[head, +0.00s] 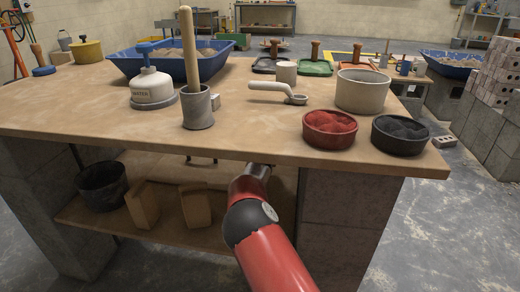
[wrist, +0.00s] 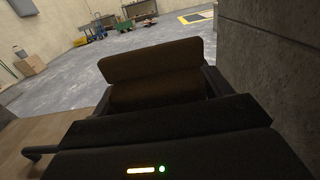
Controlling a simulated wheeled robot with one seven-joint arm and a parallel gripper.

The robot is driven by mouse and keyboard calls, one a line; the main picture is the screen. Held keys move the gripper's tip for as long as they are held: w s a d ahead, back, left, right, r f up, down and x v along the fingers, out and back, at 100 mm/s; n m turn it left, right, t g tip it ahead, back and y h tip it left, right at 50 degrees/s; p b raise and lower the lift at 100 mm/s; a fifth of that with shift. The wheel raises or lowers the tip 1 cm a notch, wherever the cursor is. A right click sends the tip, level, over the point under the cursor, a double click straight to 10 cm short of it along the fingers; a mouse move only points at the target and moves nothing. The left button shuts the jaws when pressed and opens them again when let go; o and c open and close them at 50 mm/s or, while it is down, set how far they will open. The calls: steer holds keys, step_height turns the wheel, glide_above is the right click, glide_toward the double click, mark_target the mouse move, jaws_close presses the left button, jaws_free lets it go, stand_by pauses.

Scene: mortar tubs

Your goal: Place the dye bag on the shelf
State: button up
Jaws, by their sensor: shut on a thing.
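My gripper (wrist: 158,92) is shut on a dark brown block-shaped bag, the dye bag (wrist: 150,62), which spans between the fingers in the wrist view. In the head view my red arm reaches in under the tabletop, and the tabletop edge hides the gripper and the held bag. The shelf (head: 165,234) is a wooden board below the tabletop, between block supports. I cannot tell from these views whether the held bag touches the shelf.
A dark bucket (head: 102,186) and two tan bags, a left one (head: 142,205) and a right one (head: 194,206), stand on the shelf. A block pillar (head: 345,225) is right of my arm. The tabletop (head: 240,135) above carries bowls, a water bottle and tools.

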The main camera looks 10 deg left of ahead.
steer(key=shift+f, duration=1.9)
steer(key=shift+f, duration=0.1)
steer(key=o, duration=1.7)
steer(key=shift+f, duration=0.1)
steer(key=shift+s, duration=0.55)
steer(key=s, duration=1.1)
steer(key=shift+a, duration=0.15)
